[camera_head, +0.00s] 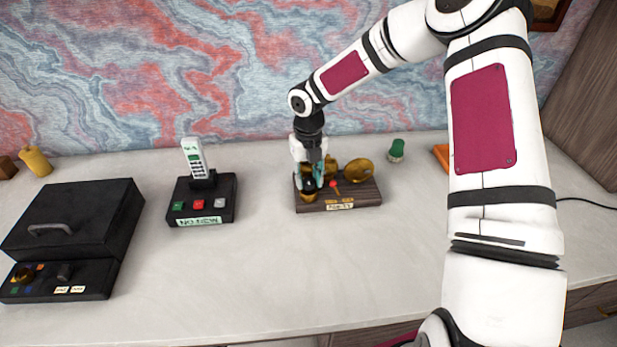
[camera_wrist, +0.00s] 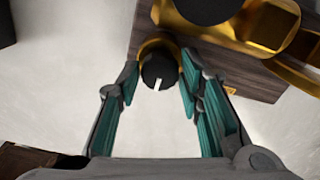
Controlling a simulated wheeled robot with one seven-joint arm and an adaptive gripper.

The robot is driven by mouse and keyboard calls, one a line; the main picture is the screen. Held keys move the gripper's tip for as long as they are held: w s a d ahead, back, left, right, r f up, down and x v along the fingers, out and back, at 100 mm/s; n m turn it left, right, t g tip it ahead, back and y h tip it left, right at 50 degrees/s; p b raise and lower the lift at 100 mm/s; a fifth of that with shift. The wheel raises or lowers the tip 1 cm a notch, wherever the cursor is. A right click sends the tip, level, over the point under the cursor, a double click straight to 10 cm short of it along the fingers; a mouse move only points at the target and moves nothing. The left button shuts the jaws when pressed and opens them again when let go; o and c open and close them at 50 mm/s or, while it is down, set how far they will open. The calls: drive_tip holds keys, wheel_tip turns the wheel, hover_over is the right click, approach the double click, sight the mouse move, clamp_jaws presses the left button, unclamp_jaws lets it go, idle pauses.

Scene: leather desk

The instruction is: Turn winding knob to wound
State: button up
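The winding knob (camera_wrist: 159,70) is a dark round knob with a white mark, set on a gold base at the end of a wooden block (camera_head: 362,195). The white mark points roughly toward the bottom of the wrist view. My gripper (camera_wrist: 158,82) is above the block's left end, with its teal-padded fingers on either side of the knob. A gap shows between the left finger and the knob; the right finger is close to it, and I cannot tell if it touches. In the head view my gripper (camera_head: 313,180) partly hides the knob.
Gold parts (camera_head: 358,170) and a red-tipped lever (camera_head: 333,184) stand on the same block, right of my gripper. A phone base (camera_head: 203,188) is to the left, a black box (camera_head: 72,225) farther left. A green object (camera_head: 396,150) stands behind right. The front desk is clear.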

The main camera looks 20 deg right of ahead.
drive_tip(key=c, duration=0.5)
